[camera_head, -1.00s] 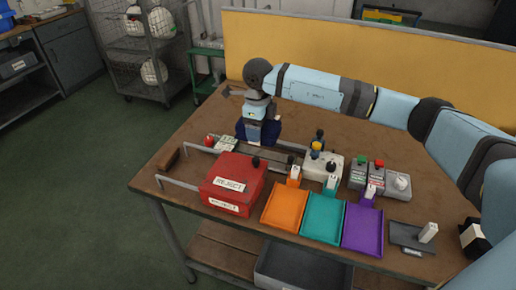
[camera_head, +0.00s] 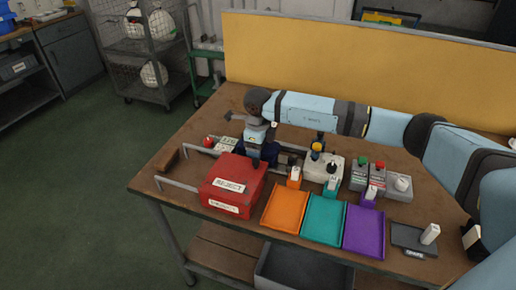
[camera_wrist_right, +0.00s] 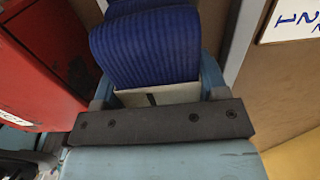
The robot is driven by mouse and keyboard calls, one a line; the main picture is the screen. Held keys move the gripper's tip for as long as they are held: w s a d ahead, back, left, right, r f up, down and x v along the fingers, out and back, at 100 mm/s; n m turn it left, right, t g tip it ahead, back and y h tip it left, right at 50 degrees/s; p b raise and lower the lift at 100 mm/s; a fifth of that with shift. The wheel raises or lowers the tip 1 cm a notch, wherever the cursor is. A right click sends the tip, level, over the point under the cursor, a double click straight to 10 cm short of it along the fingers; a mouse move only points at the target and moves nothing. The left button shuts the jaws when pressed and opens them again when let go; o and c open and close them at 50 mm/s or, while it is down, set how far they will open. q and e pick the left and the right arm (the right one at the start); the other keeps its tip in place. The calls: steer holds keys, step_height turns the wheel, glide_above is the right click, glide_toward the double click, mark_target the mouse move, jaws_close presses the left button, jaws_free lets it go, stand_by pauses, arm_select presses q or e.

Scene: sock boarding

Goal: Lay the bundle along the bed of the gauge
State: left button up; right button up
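My right gripper (camera_wrist_right: 158,92) is shut on a dark blue ribbed bundle (camera_wrist_right: 145,45), with a light blue finger on each side of it. In the head view the bundle (camera_head: 270,152) hangs under the gripper (camera_head: 258,140), just behind the red REJECT box. The gauge is mostly hidden behind that box and the bundle. A grey strip that looks like part of its bed (camera_head: 205,151) shows to the left. I cannot tell whether the bundle touches the bed. My left gripper is not in view.
The red REJECT box (camera_head: 232,185) stands close in front of the bundle. Orange (camera_head: 285,208), teal (camera_head: 323,220) and purple (camera_head: 364,230) trays lie along the front edge. Button boxes (camera_head: 380,180) stand right of centre. A yellow panel (camera_head: 370,60) rises behind the table.

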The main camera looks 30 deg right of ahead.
steer(key=o, duration=0.4)
steer(key=shift+r, duration=0.2)
step_height(320, 180, up, 12)
steer(key=p, duration=0.1)
steer(key=shift+f, duration=0.1)
stand_by(0.5)
